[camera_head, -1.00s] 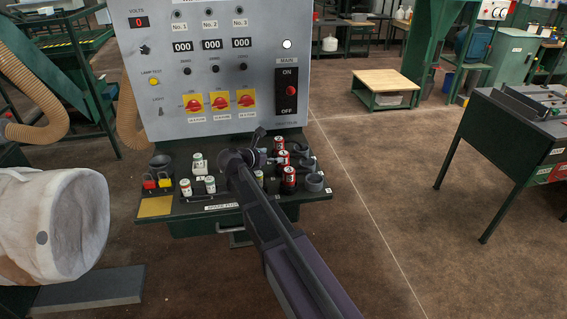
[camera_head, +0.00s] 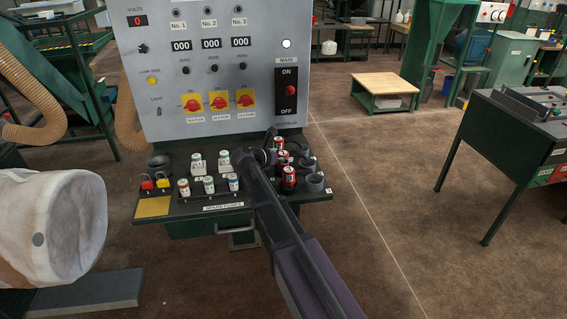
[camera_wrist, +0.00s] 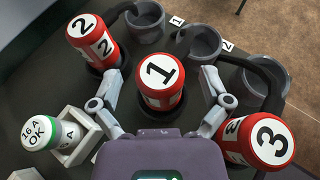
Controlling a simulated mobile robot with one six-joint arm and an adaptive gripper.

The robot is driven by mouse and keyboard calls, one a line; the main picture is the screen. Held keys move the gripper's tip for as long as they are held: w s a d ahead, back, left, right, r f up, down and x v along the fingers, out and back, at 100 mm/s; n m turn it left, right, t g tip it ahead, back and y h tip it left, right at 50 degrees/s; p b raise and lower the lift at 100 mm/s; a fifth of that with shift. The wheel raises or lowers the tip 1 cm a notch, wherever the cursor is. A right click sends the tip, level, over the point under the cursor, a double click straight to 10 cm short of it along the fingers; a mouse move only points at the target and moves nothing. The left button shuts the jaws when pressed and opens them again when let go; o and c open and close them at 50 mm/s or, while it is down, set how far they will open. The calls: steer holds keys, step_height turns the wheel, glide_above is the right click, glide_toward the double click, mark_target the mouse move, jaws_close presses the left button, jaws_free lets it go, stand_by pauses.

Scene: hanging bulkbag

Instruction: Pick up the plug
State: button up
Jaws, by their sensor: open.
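Three red plugs with white number labels stand on the panel's dark shelf. In the wrist view, plug 1 (camera_wrist: 160,82) is in the middle, plug 2 (camera_wrist: 92,40) at upper left and plug 3 (camera_wrist: 258,142) at lower right. My gripper (camera_wrist: 161,76) is open, with one finger on each side of plug 1; contact cannot be told. In the head view, my gripper (camera_head: 266,157) is just left of the plug column, by the middle plug (camera_head: 284,158). The far plug (camera_head: 278,143) and near plug (camera_head: 289,177) are also visible there.
Grey round sockets (camera_head: 315,181) stand right of the plugs; they also show in the wrist view (camera_wrist: 196,42). Yellow and red padlocks (camera_head: 156,182) are farther left. The control panel (camera_head: 215,80) rises behind.

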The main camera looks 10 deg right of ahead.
steer(key=c, duration=1.3)
steer(key=shift+r, duration=0.15)
steer(key=shift+c, duration=0.2)
step_height(320, 180, up, 10)
steer(key=p, duration=1)
steer(key=shift+f, duration=0.2)
